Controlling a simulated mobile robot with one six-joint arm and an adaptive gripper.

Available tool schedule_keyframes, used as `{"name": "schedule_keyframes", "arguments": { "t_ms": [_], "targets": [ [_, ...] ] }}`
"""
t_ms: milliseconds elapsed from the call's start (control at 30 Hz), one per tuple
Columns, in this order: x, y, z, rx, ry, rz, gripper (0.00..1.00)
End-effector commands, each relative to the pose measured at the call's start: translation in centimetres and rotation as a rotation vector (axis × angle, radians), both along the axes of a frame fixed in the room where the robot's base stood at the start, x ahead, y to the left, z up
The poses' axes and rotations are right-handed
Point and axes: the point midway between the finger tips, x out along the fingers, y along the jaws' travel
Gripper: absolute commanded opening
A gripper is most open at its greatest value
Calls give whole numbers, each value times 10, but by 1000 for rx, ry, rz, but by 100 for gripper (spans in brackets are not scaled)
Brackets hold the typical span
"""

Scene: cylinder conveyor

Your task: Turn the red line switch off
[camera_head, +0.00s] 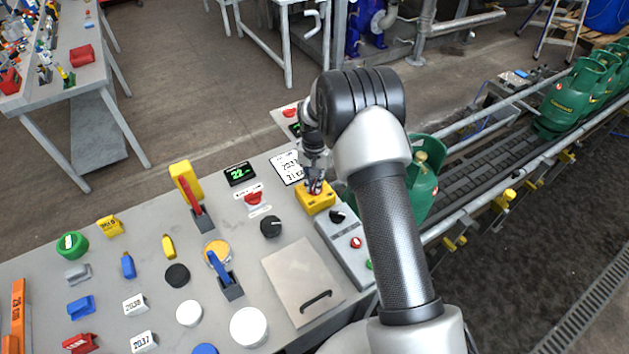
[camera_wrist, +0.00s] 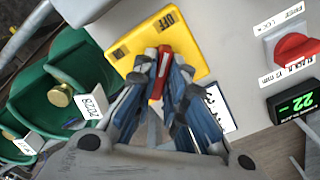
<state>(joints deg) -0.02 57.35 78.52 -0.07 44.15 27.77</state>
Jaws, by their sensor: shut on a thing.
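The red switch lever (camera_wrist: 157,80) stands on a yellow switch box (camera_wrist: 194,50) in the wrist view. "OFF" is printed near the box's upper edge, and a black mark is toward its left end. My gripper (camera_wrist: 160,76) is shut on the red lever, with fingers on both sides. The lever's base is partly hidden, and I cannot tell which way it is set. In the head view my gripper (camera_head: 315,184) is down on the same yellow box (camera_head: 318,207), at the panel's right side, and mostly hides the lever.
A red knob (camera_head: 253,198) and a green "22" display (camera_head: 240,174) are left of the box. A red lever (camera_head: 193,202) and a blue lever (camera_head: 222,271) stand up from the panel. Green gas cylinders (camera_head: 570,103) are on the conveyor (camera_head: 483,165) at right.

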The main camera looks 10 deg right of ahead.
Motion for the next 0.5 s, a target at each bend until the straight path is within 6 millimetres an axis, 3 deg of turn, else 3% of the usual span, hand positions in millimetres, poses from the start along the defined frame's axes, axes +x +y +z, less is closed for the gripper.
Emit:
{"name": "schedule_keyframes", "arguments": {
  "t_ms": [267, 300, 500],
  "targets": [
    [0, 0, 0, 1, 0, -7, 0],
    [0, 0, 0, 1, 0, -7, 13],
    [0, 0, 0, 1, 0, -5, 26]
  ]
}}
